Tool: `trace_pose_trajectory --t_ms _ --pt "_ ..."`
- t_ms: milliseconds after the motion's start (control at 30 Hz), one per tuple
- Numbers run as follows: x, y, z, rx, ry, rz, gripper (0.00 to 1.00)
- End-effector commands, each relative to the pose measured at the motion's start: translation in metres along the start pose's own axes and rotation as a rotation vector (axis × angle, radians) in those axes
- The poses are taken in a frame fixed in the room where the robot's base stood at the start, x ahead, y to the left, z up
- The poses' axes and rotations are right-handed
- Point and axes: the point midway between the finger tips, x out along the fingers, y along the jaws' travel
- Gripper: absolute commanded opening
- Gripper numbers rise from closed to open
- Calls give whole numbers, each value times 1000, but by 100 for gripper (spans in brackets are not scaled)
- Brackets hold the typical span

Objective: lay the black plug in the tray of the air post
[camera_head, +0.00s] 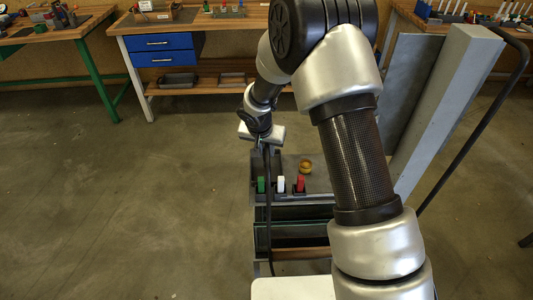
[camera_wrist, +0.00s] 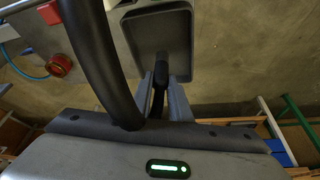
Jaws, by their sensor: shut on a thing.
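In the wrist view my gripper (camera_wrist: 161,88) is shut on the black plug (camera_wrist: 161,72), which shows as a dark rounded piece between the two grey fingers. The plug overlaps the near end of the grey tray (camera_wrist: 184,22), a shallow rectangle with a raised rim. I cannot tell whether the plug touches the tray floor. A thick black hose (camera_wrist: 97,60) arches past the left side of the fingers. In the head view my gripper (camera_head: 262,137) is over the left back of the station, and a dark hose (camera_head: 268,210) hangs below it. The plug cannot be made out there.
Green (camera_head: 261,184), white (camera_head: 281,184) and red (camera_head: 300,184) pieces stand in a row on the station, with a yellow round part (camera_head: 305,166) behind. The wrist view shows a red knob (camera_wrist: 60,65) left of the tray. A grey post (camera_head: 445,110) stands at right. Floor at left is clear.

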Motion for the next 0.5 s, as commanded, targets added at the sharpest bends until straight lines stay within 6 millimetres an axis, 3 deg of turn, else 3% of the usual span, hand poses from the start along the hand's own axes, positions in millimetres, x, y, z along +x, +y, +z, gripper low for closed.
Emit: trace_pose_trajectory --t_ms 100,500 --pt "14 0 6 -2 -1 1 0" --pt "19 0 8 0 1 0 0"
